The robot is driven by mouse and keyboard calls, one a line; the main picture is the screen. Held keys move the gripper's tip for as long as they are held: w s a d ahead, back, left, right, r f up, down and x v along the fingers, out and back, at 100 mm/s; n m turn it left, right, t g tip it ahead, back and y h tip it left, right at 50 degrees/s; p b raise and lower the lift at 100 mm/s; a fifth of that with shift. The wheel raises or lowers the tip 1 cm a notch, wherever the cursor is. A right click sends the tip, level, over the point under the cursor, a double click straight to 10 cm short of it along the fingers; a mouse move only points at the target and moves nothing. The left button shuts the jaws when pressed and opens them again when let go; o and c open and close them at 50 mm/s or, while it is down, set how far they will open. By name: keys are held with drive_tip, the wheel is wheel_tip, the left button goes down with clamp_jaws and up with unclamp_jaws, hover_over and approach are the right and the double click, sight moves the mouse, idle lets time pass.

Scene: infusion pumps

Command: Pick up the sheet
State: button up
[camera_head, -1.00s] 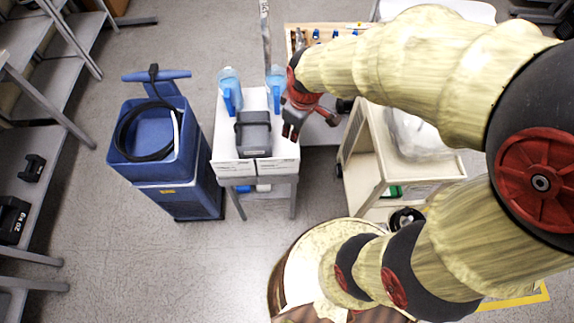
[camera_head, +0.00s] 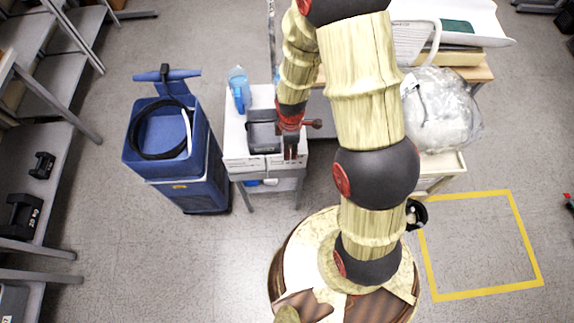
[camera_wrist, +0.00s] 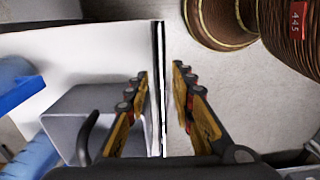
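I cannot tell for sure which thing is the sheet. A white printed sheet (camera_head: 410,42) lies at the upper right of the head view, partly behind my arm. White printed faces (camera_head: 245,165) also show on the front of the white boxes on the small table. My gripper (camera_head: 291,152) is over the right front edge of these boxes, beside a grey device (camera_head: 263,131). In the wrist view, my gripper (camera_wrist: 161,70) has its fingers apart, with a thin upright white edge (camera_wrist: 161,110) between them. Contact with it is not clear.
A blue wheeled cart (camera_head: 180,165) with a black hose stands left of the table. A blue bottle (camera_head: 239,90) stands at the table's back. A clear plastic bag (camera_head: 440,110) sits on a trolley at right. The yellow-outlined floor square (camera_head: 485,245) is clear.

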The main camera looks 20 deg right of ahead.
sight(287, 165)
drive_tip(key=f, duration=0.2)
drive_tip(key=a+f+b, duration=0.1)
drive_tip(key=shift+f, duration=0.8)
drive_tip(key=shift+c, duration=0.2)
clamp_jaws()
